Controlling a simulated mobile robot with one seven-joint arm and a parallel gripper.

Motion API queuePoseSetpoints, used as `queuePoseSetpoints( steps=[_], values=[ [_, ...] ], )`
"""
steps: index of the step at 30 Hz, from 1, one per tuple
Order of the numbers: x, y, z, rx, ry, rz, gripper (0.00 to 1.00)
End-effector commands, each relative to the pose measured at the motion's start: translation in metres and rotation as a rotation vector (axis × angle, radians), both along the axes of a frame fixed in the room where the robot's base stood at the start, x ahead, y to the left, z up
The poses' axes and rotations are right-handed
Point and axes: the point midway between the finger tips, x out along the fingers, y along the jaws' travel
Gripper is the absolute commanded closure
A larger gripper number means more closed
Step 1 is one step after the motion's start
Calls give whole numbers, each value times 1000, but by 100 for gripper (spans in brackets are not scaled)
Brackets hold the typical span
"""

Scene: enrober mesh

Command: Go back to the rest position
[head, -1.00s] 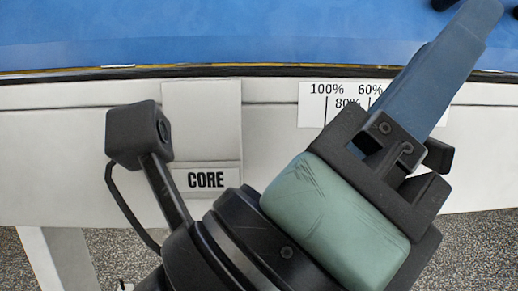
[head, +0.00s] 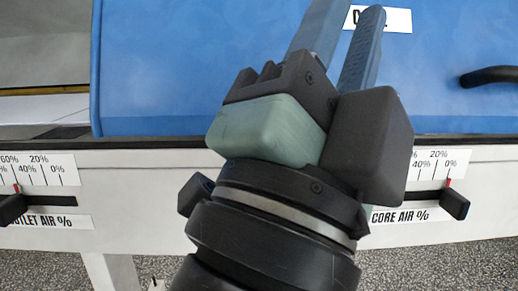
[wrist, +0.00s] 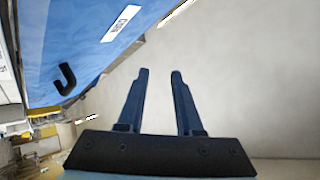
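My gripper (head: 338,45) is in front of the blue panel in the head view, its two blue fingers pointing up and apart. In the wrist view the fingers (wrist: 158,85) are also apart, with nothing between them but a pale wall behind. The gripper is open and empty and touches nothing that I can see. Its wrist hides part of the white machine front.
The blue panel (head: 170,70) has a black handle (head: 490,75) at right. Below it, the white front carries a left slider (head: 14,207) under a percent scale and a CORE AIR % slider (head: 455,204) at right. Speckled floor (head: 450,250) shows below.

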Motion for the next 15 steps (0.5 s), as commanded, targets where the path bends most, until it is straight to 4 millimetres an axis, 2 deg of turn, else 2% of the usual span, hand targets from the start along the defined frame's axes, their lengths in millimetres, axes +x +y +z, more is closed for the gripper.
queuePoseSetpoints(
  steps=[1, 3, 15],
  values=[
    [2, 4, 19, -77, 32, -30, 66],
    [4, 12, 32, -197, 76, -75, 66],
    [4, 60, 95, -832, 175, -346, 66]
  ],
)
